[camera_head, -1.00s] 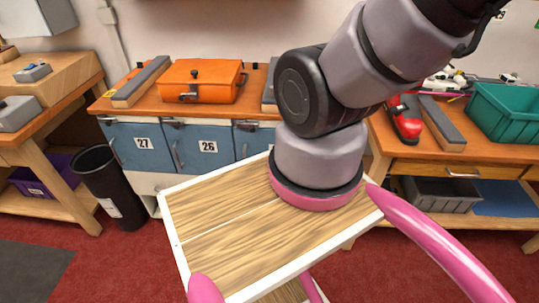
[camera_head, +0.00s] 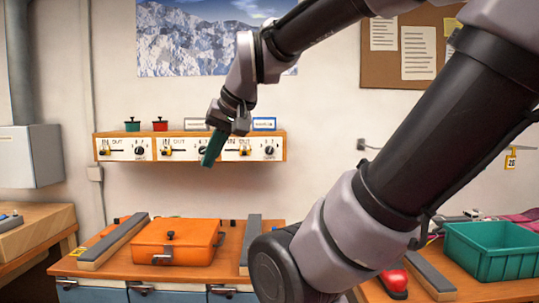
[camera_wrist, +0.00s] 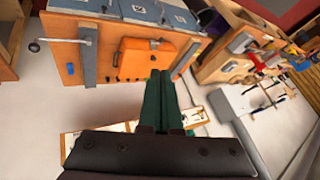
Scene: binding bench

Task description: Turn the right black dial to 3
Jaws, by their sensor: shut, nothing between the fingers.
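A wooden control panel (camera_head: 97,140) with a white face is fixed to the wall in the head view. It bears several black dials and slider slots marked IN and OUT. The right black dial (camera_head: 268,150) is near its right end, and its setting is too small to read. My gripper (camera_head: 208,163) hangs in front of the panel, left of that dial, its green fingers pointing down. The fingers are shut and empty and hide part of the panel. In the wrist view my gripper (camera_wrist: 161,74) shows shut, with parts of the panel (camera_wrist: 194,117) partly hidden behind it.
A green pot (camera_head: 132,125) and a red pot (camera_head: 160,125) stand on the panel's top. Below, an orange case (camera_head: 178,243) lies on the bench between grey-topped bars. A teal bin (camera_head: 490,250) stands at the right.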

